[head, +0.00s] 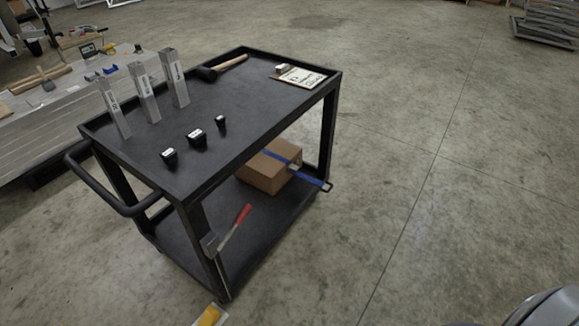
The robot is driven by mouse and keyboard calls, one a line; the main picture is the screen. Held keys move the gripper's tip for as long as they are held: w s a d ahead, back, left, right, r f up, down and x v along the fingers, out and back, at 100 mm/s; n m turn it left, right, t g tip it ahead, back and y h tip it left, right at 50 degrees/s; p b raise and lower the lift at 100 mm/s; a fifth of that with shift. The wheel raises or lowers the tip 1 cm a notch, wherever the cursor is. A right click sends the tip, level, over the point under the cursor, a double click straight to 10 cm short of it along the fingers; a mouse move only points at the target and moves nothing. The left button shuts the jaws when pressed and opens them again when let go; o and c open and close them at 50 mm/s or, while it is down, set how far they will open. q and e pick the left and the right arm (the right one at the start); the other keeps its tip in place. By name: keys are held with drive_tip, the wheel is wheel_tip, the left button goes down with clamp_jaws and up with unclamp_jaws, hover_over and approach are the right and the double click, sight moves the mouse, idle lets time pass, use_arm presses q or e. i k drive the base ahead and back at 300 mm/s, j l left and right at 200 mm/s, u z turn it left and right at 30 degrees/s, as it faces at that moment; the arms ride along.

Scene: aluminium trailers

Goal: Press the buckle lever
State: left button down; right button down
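A blue strap (283,157) runs over a brown cardboard box (264,174) on the lower shelf of a black cart. A small metallic piece (296,166) sits on the strap at the box's right side and looks like the buckle; its lever is too small to make out. Neither of my grippers is in view.
The black cart (232,108) carries three upright metal profiles (144,92), three small black pieces (196,138), a mallet (209,73) and a clipboard (300,77). A red-handled tool (236,226) leans at the lower shelf.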

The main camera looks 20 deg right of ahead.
sight(292, 165)
drive_tip(key=i+l, duration=0.2)
drive_tip(key=i+l+u, duration=0.1)
drive_tip(key=l, duration=0.35)
drive_tip(key=i+l+u, duration=0.1)
drive_tip(key=i+l, duration=0.35)
drive_tip(key=l, duration=0.2)
drive_tip(key=i+l+u, duration=0.1)
drive_tip(key=l, duration=0.25)
drive_tip(key=i+l, duration=0.25)
drive_tip(key=i+l+u, duration=0.1)
drive_tip(key=l, duration=0.35)
drive_tip(key=i+l+u, duration=0.1)
drive_tip(key=l, duration=0.3)
drive_tip(key=i+j, duration=0.05)
drive_tip(key=i, duration=0.05)
